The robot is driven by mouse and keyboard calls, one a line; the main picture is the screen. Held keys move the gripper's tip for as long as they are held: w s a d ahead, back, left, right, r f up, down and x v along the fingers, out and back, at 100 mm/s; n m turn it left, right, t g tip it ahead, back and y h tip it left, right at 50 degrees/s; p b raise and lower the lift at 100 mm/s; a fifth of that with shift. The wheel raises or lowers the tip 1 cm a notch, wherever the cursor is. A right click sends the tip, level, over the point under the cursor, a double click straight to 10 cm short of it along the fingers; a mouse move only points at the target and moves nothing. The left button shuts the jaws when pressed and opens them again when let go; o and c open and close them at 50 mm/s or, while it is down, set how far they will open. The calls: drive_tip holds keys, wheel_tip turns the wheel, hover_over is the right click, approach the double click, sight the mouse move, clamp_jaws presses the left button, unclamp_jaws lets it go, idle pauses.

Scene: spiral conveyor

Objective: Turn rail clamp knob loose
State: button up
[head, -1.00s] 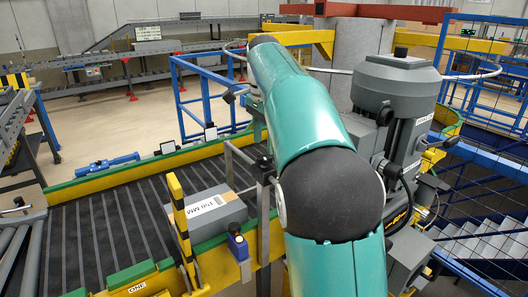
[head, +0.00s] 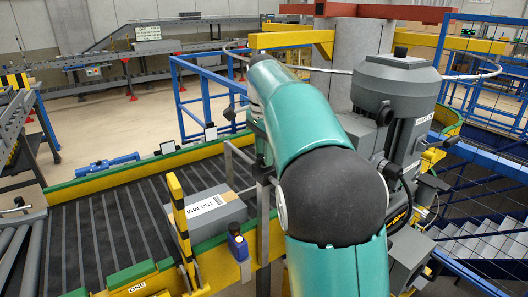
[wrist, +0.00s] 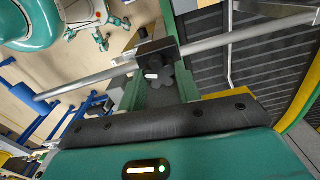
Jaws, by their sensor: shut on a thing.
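In the wrist view, a dark lobed knob (wrist: 156,76) with a small white mark sits on a black clamp block (wrist: 158,50). The block sits around a grey round rail (wrist: 215,38) that crosses the picture diagonally. My gripper (wrist: 160,90) reaches up to the knob from below, with green finger parts on both sides of it. It is shut on the knob; the exact contact of the fingertips is hard to see. In the head view my teal arm hides the gripper, and I cannot make out the gripped knob there.
A grey box (head: 215,212) lies on the dark conveyor (head: 85,235) at the left of my arm. A yellow-and-black striped post (head: 181,225) stands in front of it. A grey motor (head: 395,90) stands close to the right of my arm. Blue railings (head: 200,85) stand behind.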

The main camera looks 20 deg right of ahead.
drive_tip(key=shift+n, duration=0.4)
drive_tip(key=n, duration=1.2)
drive_tip(key=shift+n, duration=2)
drive_tip(key=o, duration=1)
drive_tip(key=shift+c, duration=0.2)
